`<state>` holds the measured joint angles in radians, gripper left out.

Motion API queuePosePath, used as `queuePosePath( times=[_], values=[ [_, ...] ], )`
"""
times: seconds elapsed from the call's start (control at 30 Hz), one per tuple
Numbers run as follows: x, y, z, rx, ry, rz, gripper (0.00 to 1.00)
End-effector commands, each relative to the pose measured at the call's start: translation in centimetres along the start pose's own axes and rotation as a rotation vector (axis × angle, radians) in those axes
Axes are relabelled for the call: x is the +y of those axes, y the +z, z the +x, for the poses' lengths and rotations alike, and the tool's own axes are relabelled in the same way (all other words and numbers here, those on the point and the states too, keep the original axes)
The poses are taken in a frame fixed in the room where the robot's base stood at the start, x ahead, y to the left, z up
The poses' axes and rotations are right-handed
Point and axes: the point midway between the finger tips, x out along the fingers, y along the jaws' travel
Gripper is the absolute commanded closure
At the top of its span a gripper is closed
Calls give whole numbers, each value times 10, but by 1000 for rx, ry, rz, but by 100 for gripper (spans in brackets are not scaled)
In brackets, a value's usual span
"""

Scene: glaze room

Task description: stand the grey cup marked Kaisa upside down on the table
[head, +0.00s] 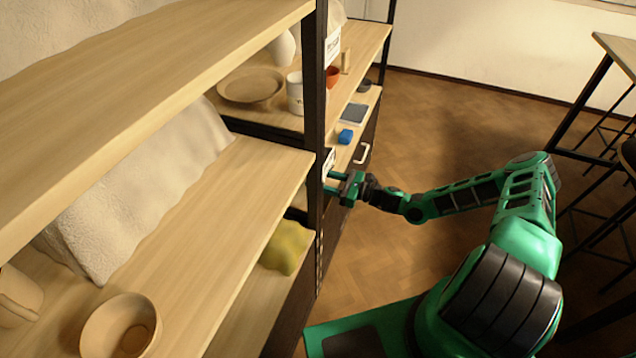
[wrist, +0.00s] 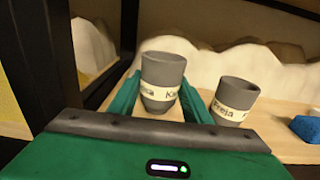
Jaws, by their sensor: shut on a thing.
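In the wrist view the grey cup marked Kaisa (wrist: 162,72) is between the two green fingers of my gripper (wrist: 160,92). Its pale label shows only part of the name. The cup is upright, with its wider rim at the top. My gripper is shut on it; I cannot tell whether its base touches the shelf. In the head view my gripper (head: 345,184) reaches into the shelf beside the dark post, and the cup is hidden. A table (head: 616,46) shows at the upper right of the head view.
A second grey cup marked Freja (wrist: 235,100) stands just right of the held cup. A blue block (head: 345,136) lies farther along the shelf. The dark post (head: 314,110) is close to my gripper. Open floor (head: 450,130) lies between shelf and table.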

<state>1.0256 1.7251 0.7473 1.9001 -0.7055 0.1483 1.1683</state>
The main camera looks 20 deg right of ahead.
Motion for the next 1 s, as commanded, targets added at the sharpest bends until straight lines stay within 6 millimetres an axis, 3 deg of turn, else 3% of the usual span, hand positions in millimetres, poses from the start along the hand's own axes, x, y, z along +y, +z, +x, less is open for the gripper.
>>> queuePosePath(
  times=[0.17, 1.0],
  values=[
    [0, 3, -4, 0, -1, 0, 79],
    [0, 2, -89, 0, -1, -1, 79]
  ],
)
